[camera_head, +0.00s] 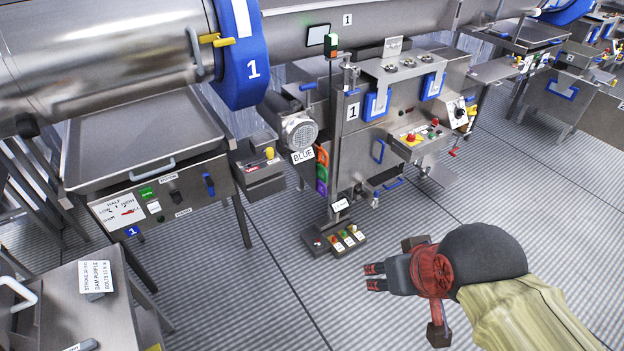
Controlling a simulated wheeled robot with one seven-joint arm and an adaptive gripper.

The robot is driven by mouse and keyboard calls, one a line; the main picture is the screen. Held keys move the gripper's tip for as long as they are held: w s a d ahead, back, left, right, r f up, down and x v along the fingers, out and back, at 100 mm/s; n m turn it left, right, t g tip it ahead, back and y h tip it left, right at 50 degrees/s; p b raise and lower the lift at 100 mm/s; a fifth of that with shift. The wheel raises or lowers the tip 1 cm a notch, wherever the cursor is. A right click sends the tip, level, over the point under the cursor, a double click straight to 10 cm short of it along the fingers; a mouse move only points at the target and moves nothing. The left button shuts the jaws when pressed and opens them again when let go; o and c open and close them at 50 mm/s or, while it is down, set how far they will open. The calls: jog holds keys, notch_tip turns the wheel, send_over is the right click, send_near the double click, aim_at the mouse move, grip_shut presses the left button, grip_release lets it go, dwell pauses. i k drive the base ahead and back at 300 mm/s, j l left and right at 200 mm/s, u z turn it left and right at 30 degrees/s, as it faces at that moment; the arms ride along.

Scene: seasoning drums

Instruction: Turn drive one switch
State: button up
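A drum line marked 1 (252,68) runs across the top, with a blue ring at its end. Below it stands a steel cabinet (340,150), also marked 1. On its right side is a white plate with a dark rotary knob (459,112). A sloped control box (411,137) beside it carries red, yellow and green controls. I cannot tell which of these is the drive one switch; their markings are too small to read. My gripper (375,277) is at lower right, pointing left, open and empty over the floor, apart from every control.
A floor pedal box (345,240) with coloured buttons stands before the cabinet. A steel table (150,165) with a labelled front panel is at left, and a low bench (75,300) at lower left. A motor (298,130) juts out. Striped floor around my gripper is clear.

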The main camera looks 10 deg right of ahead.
aim_at(411, 138)
jog(key=i+l, duration=0.3)
jog(key=i, duration=0.15)
jog(key=i+l+z, duration=0.1)
jog(key=i+l, duration=0.15)
jog(key=i, duration=0.2)
jog(key=i+l, duration=0.25)
jog(key=i, duration=0.2)
jog(key=i+l+z, duration=0.1)
jog(key=i+l, duration=0.2)
jog(key=i, duration=0.15)
jog(key=i+l, duration=0.2)
jog(key=i, duration=0.3)
jog(key=i+l+z, duration=0.15)
jog(key=i, duration=0.3)
